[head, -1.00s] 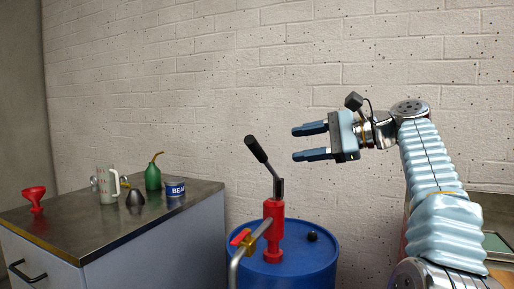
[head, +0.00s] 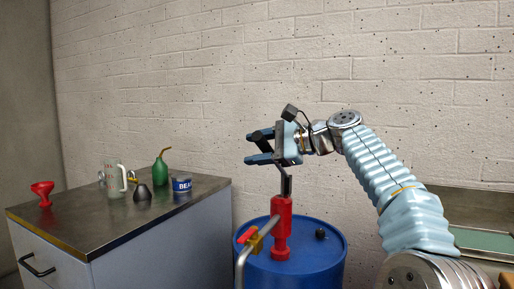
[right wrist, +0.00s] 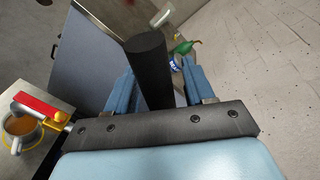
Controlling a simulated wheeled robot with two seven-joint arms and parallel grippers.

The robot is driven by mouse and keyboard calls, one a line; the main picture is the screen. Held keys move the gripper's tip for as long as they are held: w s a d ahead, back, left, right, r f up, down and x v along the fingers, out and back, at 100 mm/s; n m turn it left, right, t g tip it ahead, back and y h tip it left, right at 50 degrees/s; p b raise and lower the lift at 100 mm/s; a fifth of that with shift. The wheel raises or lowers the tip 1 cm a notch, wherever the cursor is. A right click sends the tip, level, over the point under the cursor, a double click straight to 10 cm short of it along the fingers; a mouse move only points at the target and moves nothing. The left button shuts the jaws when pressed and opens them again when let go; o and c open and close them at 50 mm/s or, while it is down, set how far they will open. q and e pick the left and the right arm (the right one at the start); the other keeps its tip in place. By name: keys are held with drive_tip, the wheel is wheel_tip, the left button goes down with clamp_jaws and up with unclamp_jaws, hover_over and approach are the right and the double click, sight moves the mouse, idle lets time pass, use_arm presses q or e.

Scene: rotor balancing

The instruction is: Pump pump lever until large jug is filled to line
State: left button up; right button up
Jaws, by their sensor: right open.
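The red hand pump (head: 281,228) stands upright on the blue drum. Its pump lever (head: 287,183) rises from the pump top, with a black handle also seen in the right wrist view (right wrist: 148,68). My right gripper (head: 250,147) is open, with its fingers on either side of the handle; I cannot tell whether they touch it. A round vessel with amber content (right wrist: 22,128), perhaps the large jug, shows at the left edge of the right wrist view near the valve. Its fill line cannot be made out. My left gripper is out of view.
The blue drum (head: 300,272) carries a black knob (head: 320,234) and a pipe with a red-handled valve (head: 250,238). The cabinet top (head: 90,228) at left holds a red funnel (head: 43,193), a clear measuring jug (head: 115,182), a green oil can (head: 160,173) and a blue tin (head: 182,184).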

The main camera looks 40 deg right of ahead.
drive_tip(key=shift+c, duration=0.3)
clamp_jaws()
drive_tip(key=shift+s+a+f+b, duration=0.1)
drive_tip(key=shift+a+f+b, duration=0.15)
drive_tip(key=shift+f+b, duration=0.35)
drive_tip(key=shift+o, duration=0.3)
unclamp_jaws()
drive_tip(key=shift+r, duration=0.1)
drive_tip(key=v, duration=1.4)
drive_tip(key=shift+a, duration=0.15)
